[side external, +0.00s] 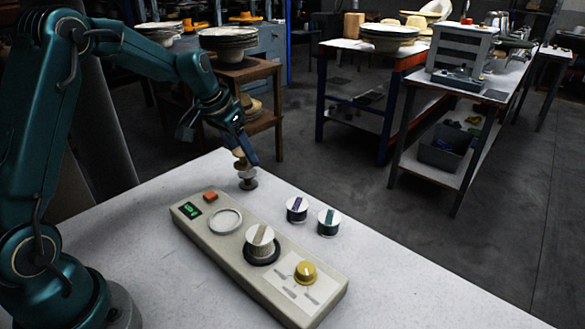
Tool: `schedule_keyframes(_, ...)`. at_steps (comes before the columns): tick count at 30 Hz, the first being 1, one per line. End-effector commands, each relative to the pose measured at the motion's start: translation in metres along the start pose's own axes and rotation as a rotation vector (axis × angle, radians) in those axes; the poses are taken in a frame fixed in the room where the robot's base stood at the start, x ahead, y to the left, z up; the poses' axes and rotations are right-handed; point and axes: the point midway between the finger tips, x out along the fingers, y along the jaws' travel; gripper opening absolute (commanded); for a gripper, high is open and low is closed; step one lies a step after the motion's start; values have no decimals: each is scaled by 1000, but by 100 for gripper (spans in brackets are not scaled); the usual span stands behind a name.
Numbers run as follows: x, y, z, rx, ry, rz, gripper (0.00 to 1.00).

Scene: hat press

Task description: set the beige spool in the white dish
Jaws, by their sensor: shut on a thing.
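My gripper (246,163) is beyond the console's far end, well apart from spool and dish. It is shut on a small tan thing (242,166), seen edge-on and partly hidden by the fingers. A grey round foot (248,184) shows just below it; I cannot tell whether the two are one piece.
A purple-banded spool (297,209) and a green-banded spool (328,222) stand on the white table (420,290), right of the console. The table's right part is clear.

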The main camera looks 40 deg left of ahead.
Motion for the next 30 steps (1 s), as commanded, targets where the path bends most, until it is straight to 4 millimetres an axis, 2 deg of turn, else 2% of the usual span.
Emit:
schedule_keyframes(1, -9, -10, 3, -7, 4, -4, 0)
schedule_keyframes(6, -28, -30, 10, -4, 3, -2, 0)
schedule_keyframes(12, -38, -41, 15, -30, 1, -13, 0)
schedule_keyframes(15, -36, -40, 26, -89, -2, -37, 0)
schedule_keyframes(17, -37, -34, 33, -124, 0, -52, 0)
schedule_keyframes(22, -52, 6, 58, -193, 5, -83, 0)
schedule_keyframes(27, -68, 43, 81, -192, 6, -83, 0)
schedule_keyframes(30, -76, 58, 89, -165, 6, -71, 0)
